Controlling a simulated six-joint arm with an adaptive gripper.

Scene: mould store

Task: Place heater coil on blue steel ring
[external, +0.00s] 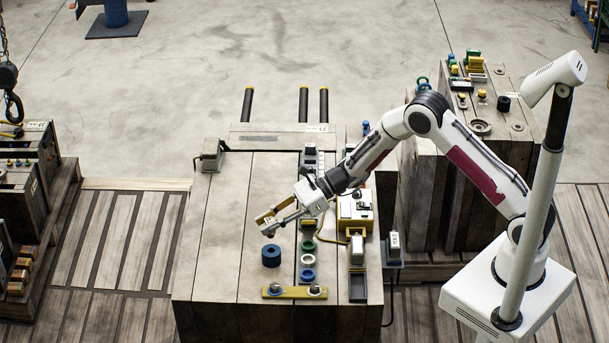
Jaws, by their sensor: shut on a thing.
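My gripper (268,220) is shut on a small tan-yellow piece, which I take to be the heater coil (268,229). It is small and partly hidden by the fingers. The gripper is over the workbench top (220,230), behind a thick dark-blue ring (271,256) that stands alone on the bench. A second blue ring (307,275) lies to its right, in a row with a white ring (307,260) and a green ring (308,246). I cannot tell which blue ring is the steel one. No contact between the held piece and either blue ring shows.
A yellow bar with two knobs (294,293) lies at the bench's front. A yellow-and-white box (355,208) and a dark tray (357,287) are at the right. A grey block (211,154) sits at the back left. The bench's left part is clear.

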